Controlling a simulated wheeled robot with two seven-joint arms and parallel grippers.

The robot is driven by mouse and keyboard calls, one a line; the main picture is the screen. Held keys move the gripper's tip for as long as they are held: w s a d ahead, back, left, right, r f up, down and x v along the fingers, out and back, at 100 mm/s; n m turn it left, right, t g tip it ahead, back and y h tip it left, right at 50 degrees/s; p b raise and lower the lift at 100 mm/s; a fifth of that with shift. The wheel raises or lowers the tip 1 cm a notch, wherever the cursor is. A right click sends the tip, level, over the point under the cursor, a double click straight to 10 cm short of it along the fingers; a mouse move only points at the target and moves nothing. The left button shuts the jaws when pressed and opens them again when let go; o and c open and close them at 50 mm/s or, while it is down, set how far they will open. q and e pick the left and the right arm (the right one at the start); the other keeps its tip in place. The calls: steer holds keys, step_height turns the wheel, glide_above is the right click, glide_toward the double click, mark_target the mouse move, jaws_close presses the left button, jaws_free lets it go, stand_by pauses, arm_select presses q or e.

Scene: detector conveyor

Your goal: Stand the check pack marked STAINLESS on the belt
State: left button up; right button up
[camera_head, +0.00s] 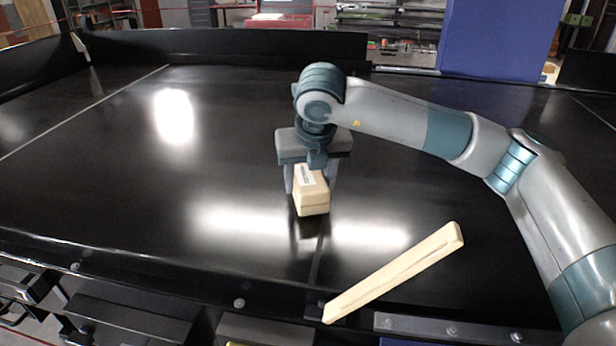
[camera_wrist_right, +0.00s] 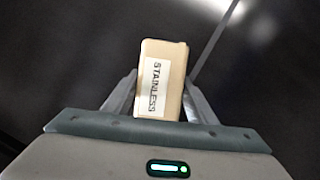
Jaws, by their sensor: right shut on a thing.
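The check pack (camera_head: 312,199) is a tan block with a white label on top. In the right wrist view the label on the pack (camera_wrist_right: 171,104) reads STAINLESS. My right gripper (camera_head: 309,185) is shut on the pack, with one finger on each side of it. The pack is over or on the black belt (camera_head: 120,150); I cannot tell whether its base touches the belt. My left gripper is not in view.
A long pale bar (camera_head: 395,272) lies slantwise at the belt's near edge, right of the pack. A dark rail (camera_head: 230,42) runs along the far side. The belt left of the pack is clear.

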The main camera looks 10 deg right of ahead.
steer(key=o, duration=0.9)
steer(key=shift+f, duration=0.1)
steer(key=o, duration=0.5)
steer(key=shift+c, duration=0.2)
steer(key=shift+r, duration=0.2)
steer(key=shift+s+r+b, duration=0.25)
steer(key=shift+r+b, duration=0.25)
steer(key=shift+b, duration=0.05)
steer(key=b+v, duration=0.4)
steer(key=v, duration=0.6)
steer(key=shift+s+b, duration=0.1)
steer(key=shift+b, duration=0.3)
steer(key=shift+s+r, duration=0.1)
steer(key=shift+r, duration=0.25)
